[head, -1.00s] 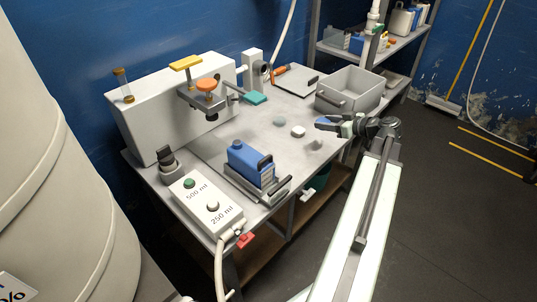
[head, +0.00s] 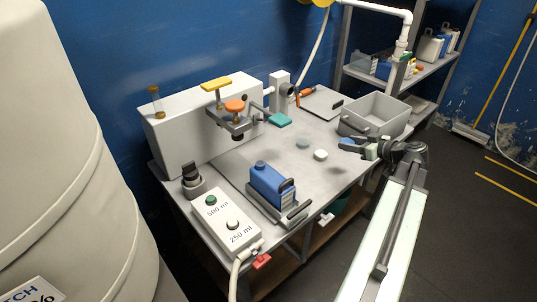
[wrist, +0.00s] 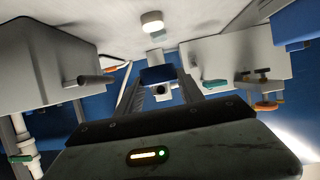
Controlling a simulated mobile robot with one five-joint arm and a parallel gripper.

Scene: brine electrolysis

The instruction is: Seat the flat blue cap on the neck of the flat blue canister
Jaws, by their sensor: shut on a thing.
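The flat blue canister (head: 266,188) stands upright in a grey metal cradle (head: 262,212) at the front of the bench. A short blue neck (head: 260,165) rises from its top. My gripper (head: 352,146) is above the right side of the bench, apart from the canister and to its right. It is shut on the flat blue cap (head: 346,141). The cap also shows in the wrist view (wrist: 158,74), between the fingers; the fingers hide part of it.
A white cap (head: 320,155) and a grey disc (head: 303,143) lie on the bench. A grey bin (head: 372,118) stands behind my gripper. The dosing box with its clamp (head: 235,106) stands behind the canister, and the button box (head: 226,222) in front-left.

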